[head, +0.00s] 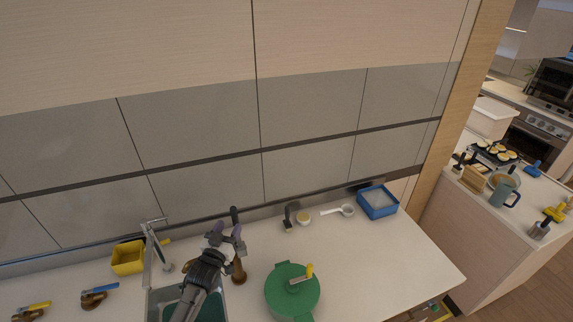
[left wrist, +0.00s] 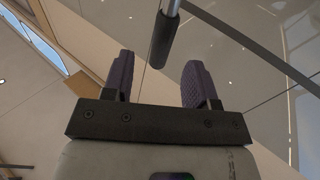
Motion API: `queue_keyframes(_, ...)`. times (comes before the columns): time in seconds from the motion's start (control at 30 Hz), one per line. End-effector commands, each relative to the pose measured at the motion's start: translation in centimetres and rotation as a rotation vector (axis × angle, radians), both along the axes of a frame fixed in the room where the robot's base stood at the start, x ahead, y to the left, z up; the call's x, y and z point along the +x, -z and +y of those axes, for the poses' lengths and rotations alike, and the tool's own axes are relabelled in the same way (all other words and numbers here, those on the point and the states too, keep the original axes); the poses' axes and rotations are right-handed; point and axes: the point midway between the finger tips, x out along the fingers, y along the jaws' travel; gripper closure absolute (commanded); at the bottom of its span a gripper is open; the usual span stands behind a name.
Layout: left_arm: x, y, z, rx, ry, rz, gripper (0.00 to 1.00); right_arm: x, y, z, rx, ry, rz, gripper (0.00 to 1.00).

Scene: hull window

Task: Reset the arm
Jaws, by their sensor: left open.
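My left gripper (head: 226,230) is over the counter near the sink, with its dark arm coming up from the bottom of the head view. In the left wrist view its two purple-padded fingers (left wrist: 158,82) stand apart with a clear gap and hold nothing. A dark rod with a grey stem (left wrist: 165,35) shows beyond the fingers there; I cannot tell whether it touches them. In the head view a dark-handled brown tool (head: 239,270) stands close beside the gripper. My right gripper is not in view.
A faucet (head: 152,245) and yellow box (head: 128,258) are left of the gripper. A green lidded pot (head: 285,298) is to its right. The counter's right end is clear.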

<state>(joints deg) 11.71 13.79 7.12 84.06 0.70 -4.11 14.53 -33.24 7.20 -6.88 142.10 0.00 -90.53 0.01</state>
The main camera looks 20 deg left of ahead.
Motion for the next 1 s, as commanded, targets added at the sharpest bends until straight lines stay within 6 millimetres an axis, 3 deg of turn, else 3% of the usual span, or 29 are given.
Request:
queue_keyframes(0.17,0.0,0.1,0.0,0.017,-0.003,0.011,0.47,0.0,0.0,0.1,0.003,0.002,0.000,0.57)
queue_keyframes(0.27,0.0,1.4,0.3,0.029,-0.018,0.094,0.47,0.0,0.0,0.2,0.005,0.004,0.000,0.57)
queue_keyframes(0.43,-0.9,4.7,0.8,0.048,-0.058,0.374,0.47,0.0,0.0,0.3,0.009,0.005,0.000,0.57)
queue_keyframes(0.57,-2.4,3.3,-0.4,0.076,-0.062,0.559,0.47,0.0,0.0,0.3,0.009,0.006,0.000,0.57)
queue_keyframes(0.67,-4.0,0.8,-2.5,0.103,-0.042,0.669,0.47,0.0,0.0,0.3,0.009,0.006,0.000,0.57)
queue_keyframes(0.77,-7.4,-1.2,-5.7,0.134,-0.003,0.778,0.47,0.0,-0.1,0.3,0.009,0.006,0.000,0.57)
queue_keyframes(0.87,-13.1,-1.7,-9.5,0.158,0.056,0.896,0.47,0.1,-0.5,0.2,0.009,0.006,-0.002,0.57)
queue_keyframes(1.0,-22.1,-1.4,-14.5,0.164,0.157,0.992,0.47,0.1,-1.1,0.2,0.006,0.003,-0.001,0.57)
